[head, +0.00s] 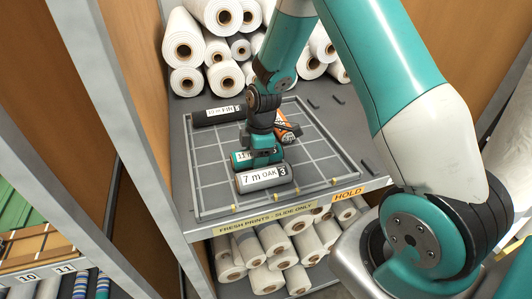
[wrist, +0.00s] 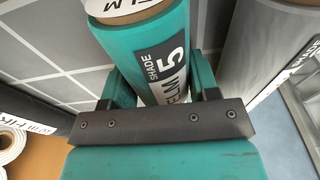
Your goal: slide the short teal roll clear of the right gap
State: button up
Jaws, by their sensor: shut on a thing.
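The short teal roll (head: 240,160) lies on the gridded tray (head: 204,172), partly hidden by my gripper in the head view. In the wrist view the teal roll (wrist: 152,45) shows a white and dark label reading ELM and 5. My gripper (head: 263,151) reaches down from above and is shut on this roll, with one finger on each side in the wrist view (wrist: 165,82). A grey roll (head: 264,178) labelled 7 m OAK lies just in front of it and also shows at the right of the wrist view (wrist: 268,45). I cannot make out the right gap clearly.
A black roll (head: 218,114) lies at the tray's back left. An orange roll (head: 289,130) lies behind my gripper. A HOLD label (head: 348,194) is on the shelf's front edge. White rolls (head: 205,45) are stacked behind. The tray's left and right parts are bare.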

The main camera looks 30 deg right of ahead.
jog(key=shift+w+a, duration=0.1)
jog(key=shift+a, duration=0.2)
jog(key=o, duration=1)
jog(key=shift+o, duration=0.2)
jog(key=shift+r, duration=0.1)
notch_tip(320, 180, up, 17)
jog(key=d+b, duration=0.2)
jog(key=shift+s, duration=0.3)
